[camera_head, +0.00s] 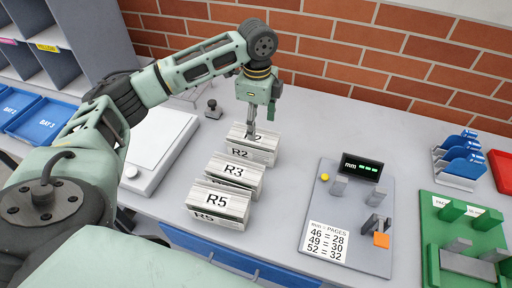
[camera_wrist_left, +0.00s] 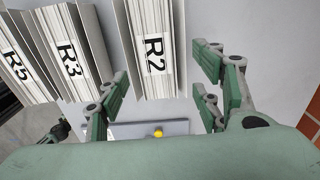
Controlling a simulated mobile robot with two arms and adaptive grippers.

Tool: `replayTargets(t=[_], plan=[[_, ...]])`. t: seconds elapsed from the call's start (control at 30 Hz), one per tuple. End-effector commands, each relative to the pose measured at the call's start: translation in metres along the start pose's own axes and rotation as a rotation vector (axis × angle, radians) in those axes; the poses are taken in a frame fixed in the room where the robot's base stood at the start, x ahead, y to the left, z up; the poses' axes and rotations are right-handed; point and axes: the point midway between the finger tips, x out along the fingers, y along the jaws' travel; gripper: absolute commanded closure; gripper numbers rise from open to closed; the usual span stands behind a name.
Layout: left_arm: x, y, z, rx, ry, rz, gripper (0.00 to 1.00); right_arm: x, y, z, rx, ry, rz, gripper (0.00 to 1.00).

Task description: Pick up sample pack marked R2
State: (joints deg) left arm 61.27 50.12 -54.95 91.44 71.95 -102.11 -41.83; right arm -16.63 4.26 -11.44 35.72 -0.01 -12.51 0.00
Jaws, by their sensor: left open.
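The sample pack marked R2 (camera_head: 240,153) stands on the grey table as the rearmost of three white paper packs. My left gripper (camera_head: 252,128) is over its far part in the head view and partly hides its top label. In the left wrist view the R2 pack (camera_wrist_left: 153,55) lies between the open fingers of my left gripper (camera_wrist_left: 158,95). A gap shows between the pack and the right-hand fingers. I cannot tell whether any finger touches it.
Packs R3 (camera_head: 234,172) and R5 (camera_head: 214,200) stand in front of R2, close together. A white scale-like plate (camera_head: 160,145) is to the left. A grey gauge board (camera_head: 345,225) and a green fixture (camera_head: 462,215) are to the right. A brick wall (camera_head: 330,45) rises behind.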

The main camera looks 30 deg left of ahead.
Motion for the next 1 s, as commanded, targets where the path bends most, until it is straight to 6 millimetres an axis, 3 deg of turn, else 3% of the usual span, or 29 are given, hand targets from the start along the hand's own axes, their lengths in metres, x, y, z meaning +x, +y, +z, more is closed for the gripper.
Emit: replayTargets(t=[0.03, 0.1, 0.33, 0.57, 1.0], plan=[[0.014, 0.000, 0.000, 0.000, 0.000, 0.000, 0.40, 0.013, 0.000, 0.007, -0.001, -0.007, 0.000, 0.60], [0.023, 0.000, 0.000, 0.000, 0.000, 0.000, 0.40, 0.023, 0.000, 0.014, -0.001, -0.016, 0.000, 0.60], [0.047, 0.000, 0.000, 0.000, 0.000, -0.001, 0.40, 0.046, 0.003, 0.030, -0.004, -0.037, 0.004, 0.60], [0.062, 0.001, 0.001, -0.001, 0.000, 0.002, 0.40, 0.043, 0.005, 0.018, -0.004, -0.018, 0.006, 0.60], [0.118, 0.005, 0.012, 0.000, -0.001, 0.002, 0.40, 0.028, 0.004, 0.011, -0.004, -0.011, 0.005, 0.60]])
